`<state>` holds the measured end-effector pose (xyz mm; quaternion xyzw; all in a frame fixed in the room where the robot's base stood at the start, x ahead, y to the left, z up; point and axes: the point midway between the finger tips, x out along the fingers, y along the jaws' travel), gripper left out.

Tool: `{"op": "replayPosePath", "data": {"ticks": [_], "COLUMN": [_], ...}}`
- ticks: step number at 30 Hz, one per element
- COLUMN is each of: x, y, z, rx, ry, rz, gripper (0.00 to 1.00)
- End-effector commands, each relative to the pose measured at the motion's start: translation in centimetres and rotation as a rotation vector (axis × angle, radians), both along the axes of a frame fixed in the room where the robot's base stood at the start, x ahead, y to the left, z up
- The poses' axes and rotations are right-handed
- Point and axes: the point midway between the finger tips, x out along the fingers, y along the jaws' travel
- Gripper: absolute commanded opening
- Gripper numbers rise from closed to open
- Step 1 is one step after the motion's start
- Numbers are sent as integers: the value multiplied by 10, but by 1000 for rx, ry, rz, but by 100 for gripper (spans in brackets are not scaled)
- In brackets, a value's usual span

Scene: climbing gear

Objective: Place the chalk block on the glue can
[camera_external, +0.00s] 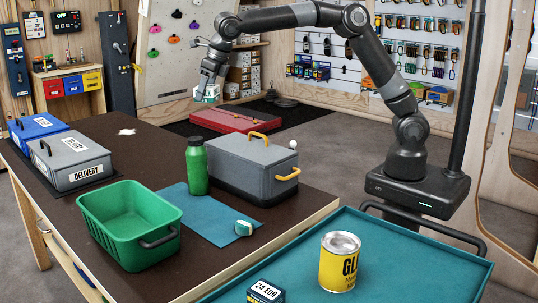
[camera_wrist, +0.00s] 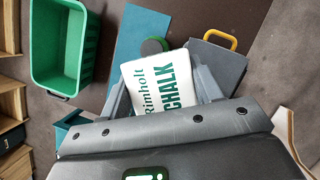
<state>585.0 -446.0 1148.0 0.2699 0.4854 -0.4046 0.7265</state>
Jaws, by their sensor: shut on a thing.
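The chalk block (camera_wrist: 158,82) is white with green "CHALK" lettering. My gripper (camera_wrist: 165,90) is shut on it, with a finger on each side. In the external view my gripper (camera_external: 207,93) holds the block high above the far side of the brown table, well away from the glue can. The yellow glue can (camera_external: 339,264) has a silver lid and stands upright on the teal tray (camera_external: 400,262) at the front right. I cannot make out the glue can in the wrist view.
A green basket (camera_external: 130,222), a green bottle (camera_external: 197,166) and a grey box with yellow handles (camera_external: 252,165) stand on the brown table. A small dark "24 EUR" box (camera_external: 265,292) is left of the can. Grey (camera_external: 72,162) and blue (camera_external: 38,128) boxes stand at the left.

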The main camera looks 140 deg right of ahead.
Motion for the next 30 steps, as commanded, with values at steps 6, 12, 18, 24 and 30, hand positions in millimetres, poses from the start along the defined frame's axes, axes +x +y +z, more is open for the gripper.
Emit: {"op": "replayPosePath", "data": {"ticks": [6,12,18,24,30], "x": [60,94,110,109,103], "y": [111,215,324,414,463], "z": [0,0,-1,-2,-3], "rx": [-1,0,0,0,0], "ry": [0,0,0,-1,-1], "rz": [153,288,425,537,601], "gripper": [36,36,36,36,36]}}
